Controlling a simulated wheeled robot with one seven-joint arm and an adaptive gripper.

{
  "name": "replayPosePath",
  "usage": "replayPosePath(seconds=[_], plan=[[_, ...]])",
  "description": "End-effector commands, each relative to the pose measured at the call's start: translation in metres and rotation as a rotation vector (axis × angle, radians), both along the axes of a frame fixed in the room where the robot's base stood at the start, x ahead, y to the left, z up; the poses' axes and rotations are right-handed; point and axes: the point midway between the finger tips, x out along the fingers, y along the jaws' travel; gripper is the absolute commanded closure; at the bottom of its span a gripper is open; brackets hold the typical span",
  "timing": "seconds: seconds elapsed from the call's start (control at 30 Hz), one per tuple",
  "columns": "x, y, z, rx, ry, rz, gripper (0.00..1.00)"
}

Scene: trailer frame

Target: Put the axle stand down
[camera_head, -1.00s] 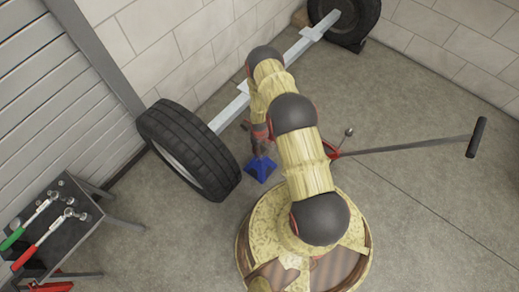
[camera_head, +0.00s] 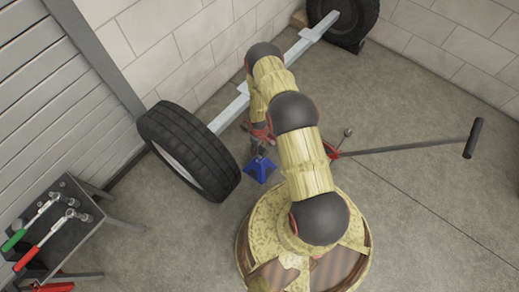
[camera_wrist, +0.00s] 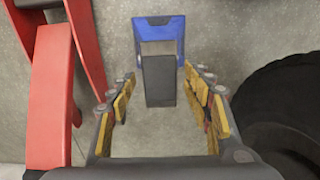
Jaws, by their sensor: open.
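The axle stand (camera_head: 259,170) has a blue splayed base and stands on the concrete floor beside the near wheel. In the wrist view its blue base (camera_wrist: 160,27) is at the top and its dark grey post (camera_wrist: 158,80) reaches down between my fingers. My gripper (camera_wrist: 165,100) is open, with yellow-padded fingers on either side of the post and visible gaps to it. In the head view my gripper (camera_head: 258,134) is just above the stand, partly hidden by my arm.
The near tyre (camera_head: 188,150) and grey axle beam (camera_head: 232,111) are close by. A red jack (camera_wrist: 50,95) is at the wrist view's left; its long handle (camera_head: 405,147) reaches right. A tool table (camera_head: 60,235) stands at left. The right floor is mostly clear.

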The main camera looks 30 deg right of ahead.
Motion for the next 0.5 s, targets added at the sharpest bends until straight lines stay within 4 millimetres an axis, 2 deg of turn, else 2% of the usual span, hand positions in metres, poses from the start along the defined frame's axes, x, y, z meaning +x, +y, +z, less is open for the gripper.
replayPosePath(seconds=[0.03,0.2,0.4,0.5], plan=[[0.001,0.000,0.016,-0.001,-0.001,0.000,0.50],[0.002,0.000,0.053,-0.001,-0.001,-0.001,0.50],[0.003,0.000,0.083,-0.001,-0.001,-0.001,0.50],[0.002,0.000,0.091,0.000,-0.001,0.000,0.50]])
